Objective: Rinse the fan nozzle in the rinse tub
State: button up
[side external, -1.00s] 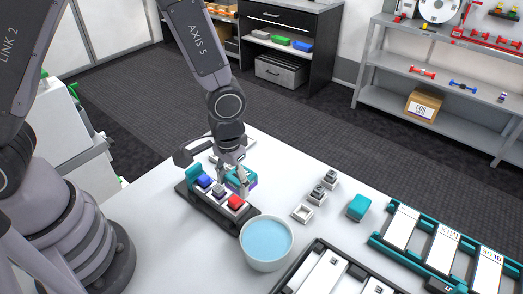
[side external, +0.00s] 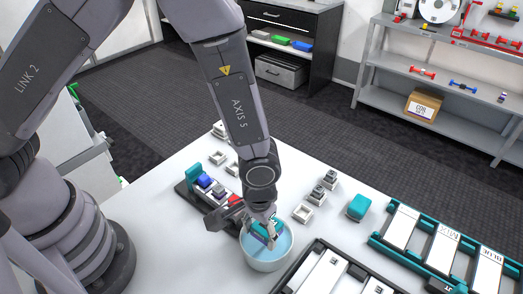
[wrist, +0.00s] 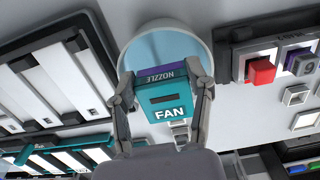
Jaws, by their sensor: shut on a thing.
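The fan nozzle (wrist: 166,101) is a teal block with a purple band, lettered "FAN" and "NOZZLE" in the wrist view. My gripper (wrist: 165,88) is shut on it, one finger on each side. In the side view my gripper (side external: 266,236) is over the rinse tub and the nozzle (side external: 261,228) shows partly between the fingers. The rinse tub (side external: 266,266) is a round white bowl with light blue water; it also shows behind the nozzle in the wrist view (wrist: 135,46). I cannot tell whether the nozzle touches the water.
A dark rack (side external: 186,198) with blue, grey and red blocks stands close left of the tub. A black tray with white strips (side external: 327,268) is close on the right. Small white square holders (side external: 302,212) and a teal block (side external: 358,207) lie behind.

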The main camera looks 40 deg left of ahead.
jog(key=shift+f, duration=2.65)
jog(key=shift+s, duration=0.25)
jog(key=shift+s, duration=0.25)
jog(key=shift+s, duration=0.1)
jog(key=shift+w, duration=0.95)
